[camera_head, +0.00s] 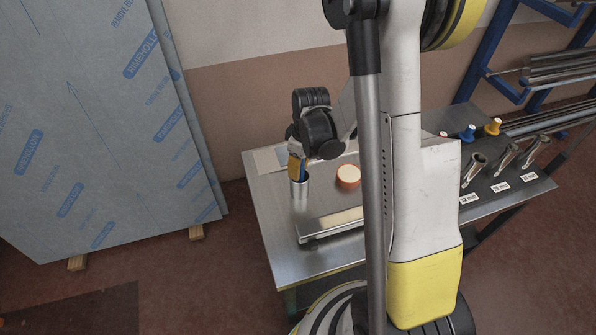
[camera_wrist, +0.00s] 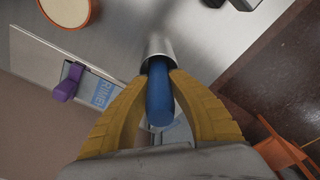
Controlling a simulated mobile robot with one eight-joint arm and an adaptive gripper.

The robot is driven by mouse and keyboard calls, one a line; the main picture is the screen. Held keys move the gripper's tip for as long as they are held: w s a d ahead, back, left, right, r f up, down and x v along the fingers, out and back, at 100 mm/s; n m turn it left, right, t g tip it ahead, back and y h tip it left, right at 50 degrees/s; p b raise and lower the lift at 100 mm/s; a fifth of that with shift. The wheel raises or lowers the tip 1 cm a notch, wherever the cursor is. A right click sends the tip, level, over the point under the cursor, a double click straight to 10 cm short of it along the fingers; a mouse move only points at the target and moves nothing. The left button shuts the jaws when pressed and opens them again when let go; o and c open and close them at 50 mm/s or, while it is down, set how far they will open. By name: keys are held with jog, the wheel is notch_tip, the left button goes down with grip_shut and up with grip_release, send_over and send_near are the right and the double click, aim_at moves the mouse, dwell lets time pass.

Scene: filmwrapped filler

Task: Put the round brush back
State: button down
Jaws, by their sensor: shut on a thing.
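My gripper (camera_wrist: 160,78) is shut on a blue round-ended handle (camera_wrist: 159,95), which I take to be the round brush. It shows as a small blue patch between the yellow fingers in the head view (camera_head: 303,172). The handle's far end meets a silver cylinder (camera_wrist: 158,46), which looks like a metal cup (camera_head: 299,193) at the table's left side in the head view. The handle seems to stand in the cup's mouth, but any bristles are hidden. I cannot tell how deep it sits.
The metal table (camera_head: 270,205) bears an orange-rimmed disc (camera_head: 348,176) right of the cup and a raised metal plate (camera_head: 330,222) in front. Labelled metal fittings (camera_head: 505,158) stand at the right. Film-covered sheets (camera_head: 100,130) lean at the left; a blue rack (camera_head: 480,60) stands behind.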

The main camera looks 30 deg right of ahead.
jog(key=shift+f, duration=0.1)
jog(key=c, duration=1.3)
grip_release()
jog(key=r+p, duration=0.1)
jog(key=r, duration=0.3)
jog(key=r+p, duration=0.2)
jog(key=r, duration=0.2)
jog(key=s+r+p, duration=0.1)
jog(key=r, duration=0.3)
jog(key=shift+s+d+r+p, duration=0.1)
jog(key=shift+d+r+p, duration=0.1)
jog(key=shift+d+p, duration=0.15)
jog(key=s+a+r+m+t, duration=0.3)
jog(key=s+a+r, duration=0.2)
jog(key=s+r, duration=0.1)
jog(key=s+a+r+m+t, duration=0.3)
jog(key=s+a+r, duration=0.2)
jog(key=r, duration=0.4)
jog(key=shift+s+a+m+h, duration=0.2)
jog(key=shift+s+m+h, duration=0.2)
jog(key=shift+s, duration=0.15)
